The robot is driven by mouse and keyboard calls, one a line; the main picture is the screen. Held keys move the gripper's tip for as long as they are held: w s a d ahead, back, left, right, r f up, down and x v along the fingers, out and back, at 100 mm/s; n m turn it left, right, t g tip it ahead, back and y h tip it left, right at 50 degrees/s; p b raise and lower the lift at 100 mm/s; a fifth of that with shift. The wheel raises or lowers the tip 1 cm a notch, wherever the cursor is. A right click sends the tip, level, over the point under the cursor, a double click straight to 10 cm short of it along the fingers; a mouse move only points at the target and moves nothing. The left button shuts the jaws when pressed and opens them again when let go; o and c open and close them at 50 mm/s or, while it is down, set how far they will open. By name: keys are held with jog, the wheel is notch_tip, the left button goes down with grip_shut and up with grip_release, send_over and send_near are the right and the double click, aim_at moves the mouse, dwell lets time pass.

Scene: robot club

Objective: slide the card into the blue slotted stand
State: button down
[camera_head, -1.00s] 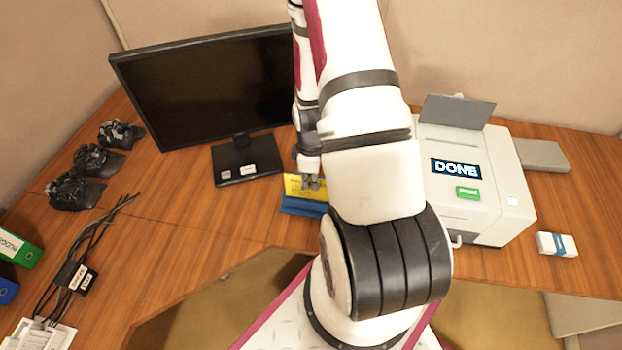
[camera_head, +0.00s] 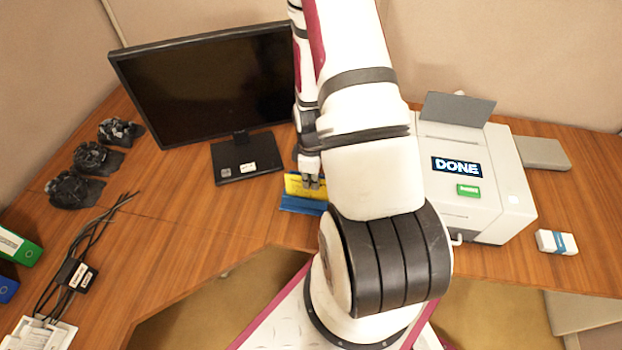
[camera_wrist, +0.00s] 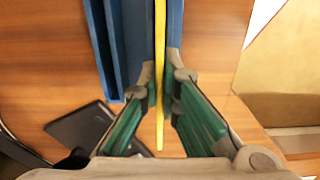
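The blue slotted stand (camera_head: 303,206) is on the desk in front of the monitor. The yellow card (camera_head: 293,185) is upright at it in the head view. In the wrist view the card (camera_wrist: 160,35) is edge-on, in line with a slot between the blue walls of the stand (camera_wrist: 112,40). How deep it sits is hidden. My gripper (camera_head: 312,184) is above the stand. In the wrist view its fingertips (camera_wrist: 162,90) close in on both faces of the card and appear shut on it. My arm covers part of the desk to the right.
The monitor (camera_head: 205,85) stands close behind the stand. A white printer-like machine (camera_head: 470,185) reading DONE is to the right. A small white and blue box (camera_head: 556,242) lies beyond it. Dark cables (camera_head: 92,235) lie at left.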

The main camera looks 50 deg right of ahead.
jog(key=shift+f, duration=1.1)
dwell(0.7)
jog(key=c, duration=1.7)
grip_release()
jog(key=shift+o, duration=0.2)
jog(key=o, duration=0.3)
jog(key=shift+o, duration=0.2)
jog(key=shift+r, duration=0.1)
jog(key=shift+r+p, duration=1.65)
jog(key=shift+r, duration=1.8)
